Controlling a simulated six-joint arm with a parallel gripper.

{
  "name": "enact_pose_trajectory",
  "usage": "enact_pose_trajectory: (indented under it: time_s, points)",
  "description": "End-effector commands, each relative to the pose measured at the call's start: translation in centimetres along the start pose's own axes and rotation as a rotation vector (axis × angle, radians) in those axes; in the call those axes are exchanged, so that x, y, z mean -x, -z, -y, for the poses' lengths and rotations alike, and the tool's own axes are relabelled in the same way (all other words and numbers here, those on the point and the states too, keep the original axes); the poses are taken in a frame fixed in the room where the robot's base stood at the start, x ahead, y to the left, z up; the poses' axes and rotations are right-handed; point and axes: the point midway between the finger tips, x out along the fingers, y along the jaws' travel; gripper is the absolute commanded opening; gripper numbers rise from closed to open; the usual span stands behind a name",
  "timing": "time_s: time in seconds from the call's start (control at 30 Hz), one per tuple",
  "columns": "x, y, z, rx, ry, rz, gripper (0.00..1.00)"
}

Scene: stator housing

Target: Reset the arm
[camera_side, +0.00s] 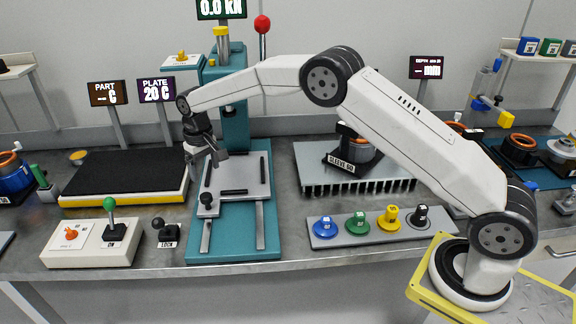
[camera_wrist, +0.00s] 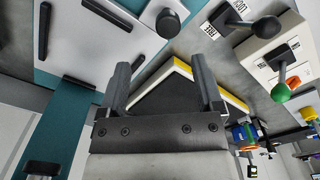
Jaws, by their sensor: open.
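My white arm reaches left from its round base at the right. My gripper (camera_side: 206,162) hangs over the left edge of the teal press (camera_side: 232,242), near its grey sliding plate (camera_side: 257,178), in the side view. In the wrist view my gripper (camera_wrist: 161,78) has its two dark fingers spread apart, with nothing held between them. The black hot plate (camera_wrist: 165,95) with its yellow rim shows behind the fingers. The same hot plate (camera_side: 115,178) lies left of my gripper in the side view.
A control box (camera_side: 95,243) with a green-topped lever stands at the front left, beside a lock knob (camera_side: 166,233). A grey strip with coloured knobs (camera_side: 370,226) lies front centre. A dark cylindrical part (camera_side: 352,150) labelled sleeve stands on a ribbed plate (camera_side: 312,158). Shelves stand at both sides.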

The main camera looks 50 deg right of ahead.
Motion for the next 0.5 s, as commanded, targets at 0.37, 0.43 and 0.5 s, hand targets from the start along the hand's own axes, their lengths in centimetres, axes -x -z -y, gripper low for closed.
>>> enact_pose_trajectory:
  time_s: [0.37,0.43,0.5]
  points:
    - [2.3,-4.5,-2.2,-0.001,0.005,-0.047,0.84]
    - [2.6,-5.7,-2.6,-0.001,0.005,-0.055,0.84]
    - [3.0,-6.9,-3.0,0.0,0.006,-0.065,0.84]
